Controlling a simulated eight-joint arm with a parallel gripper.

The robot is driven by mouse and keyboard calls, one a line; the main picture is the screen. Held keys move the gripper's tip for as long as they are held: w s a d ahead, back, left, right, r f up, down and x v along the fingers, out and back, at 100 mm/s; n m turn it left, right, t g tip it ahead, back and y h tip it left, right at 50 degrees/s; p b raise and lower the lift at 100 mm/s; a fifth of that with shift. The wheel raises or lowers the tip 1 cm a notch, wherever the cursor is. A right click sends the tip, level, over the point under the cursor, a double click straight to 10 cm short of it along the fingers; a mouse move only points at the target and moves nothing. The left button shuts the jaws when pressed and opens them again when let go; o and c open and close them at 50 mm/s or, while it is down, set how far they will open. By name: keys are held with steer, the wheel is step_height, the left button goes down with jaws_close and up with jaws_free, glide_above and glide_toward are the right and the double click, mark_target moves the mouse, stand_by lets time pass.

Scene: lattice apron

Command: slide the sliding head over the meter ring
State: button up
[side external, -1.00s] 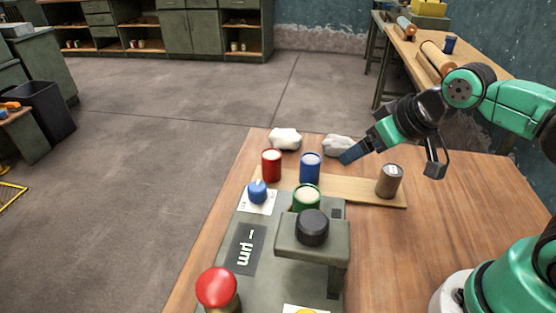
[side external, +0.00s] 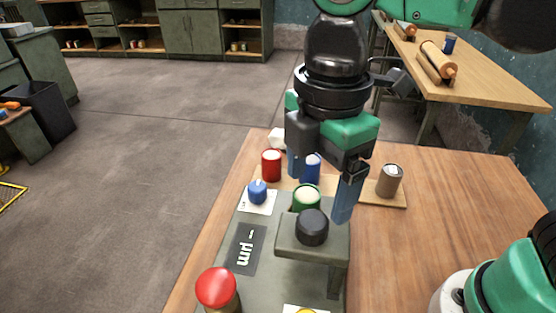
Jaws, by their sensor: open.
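The sliding head looks to be the grey-green bridge block (side external: 296,244) with a round black knob (side external: 312,227) on top, at the near right of the grey-green instrument base. I cannot make out the meter ring for certain; a yellow mark on a white card (side external: 305,309) is cut off by the bottom edge. My gripper (side external: 318,195) points down, open and empty, above and apparently beyond the black knob. Its right finger hangs near the far right corner of the head; contact cannot be told.
A green can (side external: 306,198) stands just beyond the head. A blue knob (side external: 257,191) and red button (side external: 217,287) line the left.

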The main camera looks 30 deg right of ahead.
mark_target(313, 220)
steer(key=shift+s+a+f, duration=0.15)
steer(key=shift+a, duration=0.05)
steer(key=shift+f, duration=2.55)
jaws_close()
